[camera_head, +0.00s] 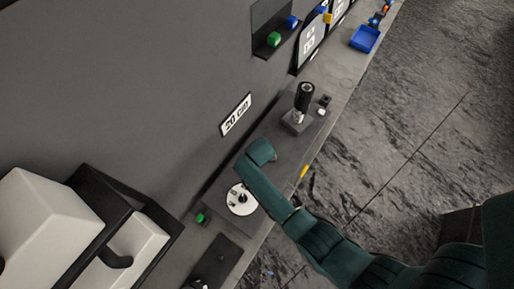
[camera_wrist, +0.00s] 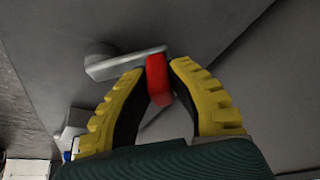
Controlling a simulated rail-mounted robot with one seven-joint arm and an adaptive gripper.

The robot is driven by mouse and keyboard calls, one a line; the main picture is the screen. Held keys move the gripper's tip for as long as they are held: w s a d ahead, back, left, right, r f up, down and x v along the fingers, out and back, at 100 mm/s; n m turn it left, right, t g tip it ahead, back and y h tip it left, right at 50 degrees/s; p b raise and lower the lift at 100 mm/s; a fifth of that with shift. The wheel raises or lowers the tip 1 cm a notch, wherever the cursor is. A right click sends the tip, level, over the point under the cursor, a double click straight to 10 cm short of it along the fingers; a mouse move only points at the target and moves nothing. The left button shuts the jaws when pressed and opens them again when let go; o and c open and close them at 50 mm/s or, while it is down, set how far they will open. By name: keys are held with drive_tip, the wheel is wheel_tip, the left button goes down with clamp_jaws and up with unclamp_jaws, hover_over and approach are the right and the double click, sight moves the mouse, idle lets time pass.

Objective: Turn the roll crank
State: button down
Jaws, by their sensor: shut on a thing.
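The roll crank shows in the wrist view as a light grey crank arm (camera_wrist: 122,63) with a round hub at its left end and a red handle (camera_wrist: 157,82) at its right end. My gripper (camera_wrist: 159,70) has yellow-and-black fingers, one on each side of the red handle, and is shut on it. The lower end of the handle lies between the fingers. In the head view my dark green arm reaches over the bench, but I cannot make out the crank or my fingers there.
In the head view a white disc (camera_head: 241,200) lies on the bench beside my arm. A black-handled tool (camera_head: 304,97) stands further back, near a "20 cm" sign (camera_head: 236,114). White boxes (camera_head: 45,225) stand at the lower left. A blue tray (camera_head: 364,39) is at the far end.

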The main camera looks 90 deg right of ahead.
drive_tip(key=c, duration=1)
unclamp_jaws()
drive_tip(key=shift+a+f, duration=0.1)
drive_tip(key=shift+o, duration=0.2)
drive_tip(key=shift+r, duration=0.25)
drive_tip(key=v, duration=1.1)
drive_tip(key=shift+r, duration=0.3)
